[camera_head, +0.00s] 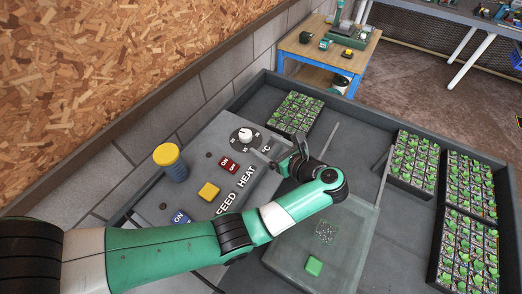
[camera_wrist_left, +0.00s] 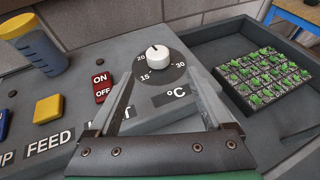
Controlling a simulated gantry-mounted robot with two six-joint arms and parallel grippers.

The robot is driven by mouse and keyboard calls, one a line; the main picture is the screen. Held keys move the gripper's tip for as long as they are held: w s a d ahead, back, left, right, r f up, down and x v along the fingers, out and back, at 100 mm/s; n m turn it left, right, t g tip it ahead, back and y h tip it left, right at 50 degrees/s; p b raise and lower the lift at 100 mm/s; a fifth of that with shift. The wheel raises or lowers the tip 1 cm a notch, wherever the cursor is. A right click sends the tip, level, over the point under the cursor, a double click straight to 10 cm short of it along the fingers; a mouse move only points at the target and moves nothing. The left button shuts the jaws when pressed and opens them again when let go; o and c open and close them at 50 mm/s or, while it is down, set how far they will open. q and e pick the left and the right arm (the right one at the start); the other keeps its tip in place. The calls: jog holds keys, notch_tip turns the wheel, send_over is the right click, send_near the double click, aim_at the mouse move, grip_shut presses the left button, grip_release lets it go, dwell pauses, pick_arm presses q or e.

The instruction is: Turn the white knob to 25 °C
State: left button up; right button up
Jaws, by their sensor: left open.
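The white knob (camera_head: 246,134) sits on a round dark dial on the grey control panel, left of my left gripper (camera_head: 285,155) in the head view. In the left wrist view the knob (camera_wrist_left: 157,55) is ahead, beyond the fingertips of my left gripper (camera_wrist_left: 160,85). The dial shows 15, 20 and 30; the 25 is not readable. A small dark mark on the knob points to the far side, slightly left. My left gripper is open and empty, with a finger on either side of the view, apart from the knob. My right gripper is not in view.
Left of the knob are a red ON/OFF switch (camera_wrist_left: 102,87), a yellow button (camera_head: 208,191) and a yellow-capped blue cylinder (camera_head: 170,162). A seedling tray (camera_head: 295,113) stands behind the knob. A clear-looking box with a green button (camera_head: 314,266) lies below my left gripper.

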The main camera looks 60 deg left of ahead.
aim_at(248, 135)
pick_arm(q)
jog(key=shift+s+d+r, duration=0.1)
jog(key=shift+a, duration=0.2)
jog(key=b+x, duration=0.1)
jog(key=x, duration=1)
jog(key=shift+s+a, duration=0.15)
jog(key=shift+a, duration=0.05)
grip_shut()
